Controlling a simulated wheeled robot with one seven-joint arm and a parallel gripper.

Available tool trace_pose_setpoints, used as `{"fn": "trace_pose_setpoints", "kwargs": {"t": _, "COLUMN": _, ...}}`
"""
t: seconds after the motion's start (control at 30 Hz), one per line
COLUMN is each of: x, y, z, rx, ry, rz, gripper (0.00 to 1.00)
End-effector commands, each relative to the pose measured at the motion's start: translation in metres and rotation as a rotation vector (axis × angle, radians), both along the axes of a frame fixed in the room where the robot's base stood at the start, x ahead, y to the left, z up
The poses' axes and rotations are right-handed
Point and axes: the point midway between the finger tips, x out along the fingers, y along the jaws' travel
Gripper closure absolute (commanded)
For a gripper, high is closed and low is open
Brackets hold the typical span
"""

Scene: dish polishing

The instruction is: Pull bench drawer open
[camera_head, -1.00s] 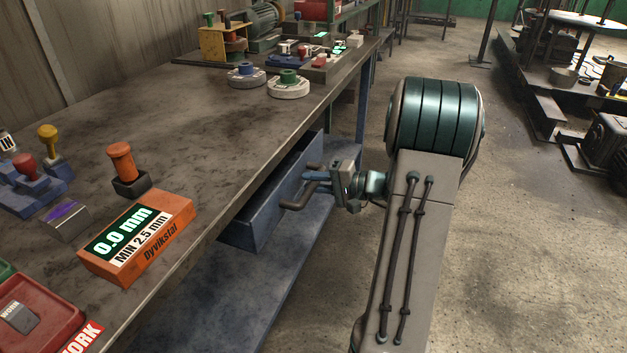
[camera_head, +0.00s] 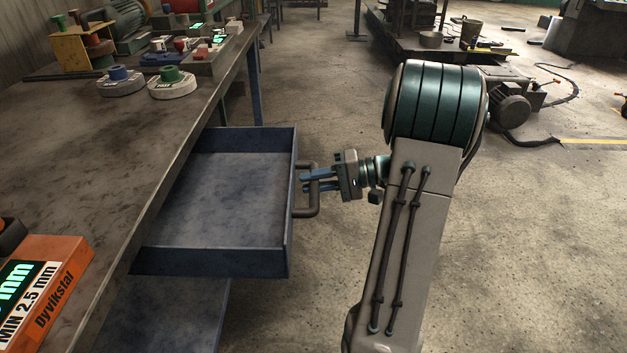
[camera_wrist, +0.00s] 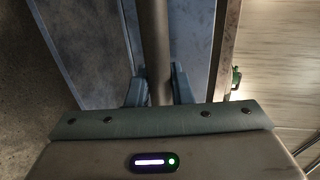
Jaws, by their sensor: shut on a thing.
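The blue bench drawer (camera_head: 225,190) stands well out from under the bench top in the head view, and its inside looks empty. Its dark bar handle (camera_head: 314,195) is on the drawer's right-hand face. My gripper (camera_head: 308,181) reaches the handle from the right and is shut on it. In the wrist view the handle (camera_wrist: 155,55) runs between my two blue fingers (camera_wrist: 158,92), with the drawer's blue front (camera_wrist: 98,45) behind it. The handle part between the fingertips is partly hidden in the head view.
The bench top (camera_head: 130,140) lies to the left, with an orange gauge box (camera_head: 45,285) at its near edge. Two round discs (camera_head: 172,84) and several tools stand farther back. A lower shelf (camera_head: 185,310) is under the drawer. Open concrete floor (camera_head: 540,230) lies to the right.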

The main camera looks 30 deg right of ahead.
Motion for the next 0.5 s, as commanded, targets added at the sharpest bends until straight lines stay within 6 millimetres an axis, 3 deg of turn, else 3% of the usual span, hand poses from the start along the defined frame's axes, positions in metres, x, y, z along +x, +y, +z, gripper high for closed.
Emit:
{"fn": "trace_pose_setpoints", "kwargs": {"t": 0.27, "x": -0.0014, "y": 0.0003, "z": -0.0010, "rx": 0.001, "ry": 0.003, "rz": 0.004, "gripper": 1.00}}
{"fn": "trace_pose_setpoints", "kwargs": {"t": 0.3, "x": -0.0015, "y": 0.0002, "z": -0.0011, "rx": 0.002, "ry": 0.003, "rz": 0.004, "gripper": 0.75}}
{"fn": "trace_pose_setpoints", "kwargs": {"t": 0.33, "x": -0.0015, "y": 0.0002, "z": -0.0011, "rx": 0.002, "ry": 0.003, "rz": 0.003, "gripper": 0.66}}
{"fn": "trace_pose_setpoints", "kwargs": {"t": 0.37, "x": -0.0015, "y": 0.0000, "z": -0.0011, "rx": 0.002, "ry": 0.003, "rz": 0.003, "gripper": 0.61}}
{"fn": "trace_pose_setpoints", "kwargs": {"t": 0.5, "x": -0.0012, "y": -0.0010, "z": -0.0007, "rx": 0.002, "ry": 0.001, "rz": 0.001, "gripper": 0.61}}
